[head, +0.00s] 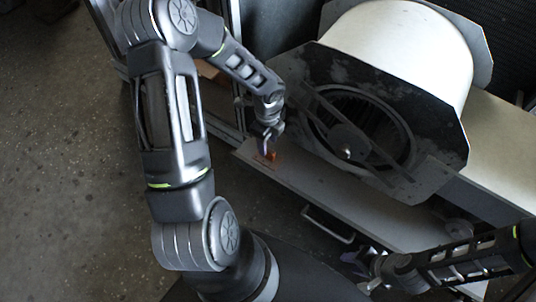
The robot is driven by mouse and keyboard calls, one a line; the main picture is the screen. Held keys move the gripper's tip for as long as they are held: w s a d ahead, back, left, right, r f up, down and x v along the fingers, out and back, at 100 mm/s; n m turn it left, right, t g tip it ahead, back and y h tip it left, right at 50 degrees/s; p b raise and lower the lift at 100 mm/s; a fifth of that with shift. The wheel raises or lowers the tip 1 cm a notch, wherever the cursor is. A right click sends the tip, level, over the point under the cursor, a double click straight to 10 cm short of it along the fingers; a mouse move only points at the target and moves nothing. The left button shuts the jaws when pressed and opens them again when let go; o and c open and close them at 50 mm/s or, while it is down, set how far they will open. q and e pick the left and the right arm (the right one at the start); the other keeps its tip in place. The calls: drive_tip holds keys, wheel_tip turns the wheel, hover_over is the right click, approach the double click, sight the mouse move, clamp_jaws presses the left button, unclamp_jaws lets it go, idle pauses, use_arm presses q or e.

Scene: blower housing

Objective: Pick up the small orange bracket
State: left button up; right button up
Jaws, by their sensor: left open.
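The small orange bracket (271,156) lies on the grey bench top, near its left end and in front of the blower housing. My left gripper (266,148) is open and points down right at the bracket, covering part of it. I cannot tell whether its fingers touch the bracket or stand around it. My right gripper (357,268) is low at the right, in front of the bench and well away from the bracket. Its fingers are too small and dark to tell open from shut.
The blower housing (408,50), a white drum with dark end plates and a round fan opening, stands close to the right of the bracket. A handle (328,226) juts from the bench front. The bench strip (320,185) before the housing is mostly clear.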

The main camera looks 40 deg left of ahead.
sight(268, 149)
use_arm(q)
wheel_tip(268, 149, down, 5)
drive_tip(key=shift+f+b, duration=0.15)
drive_tip(key=shift+b, duration=0.4)
idle(0.4)
clamp_jaws()
idle(0.5)
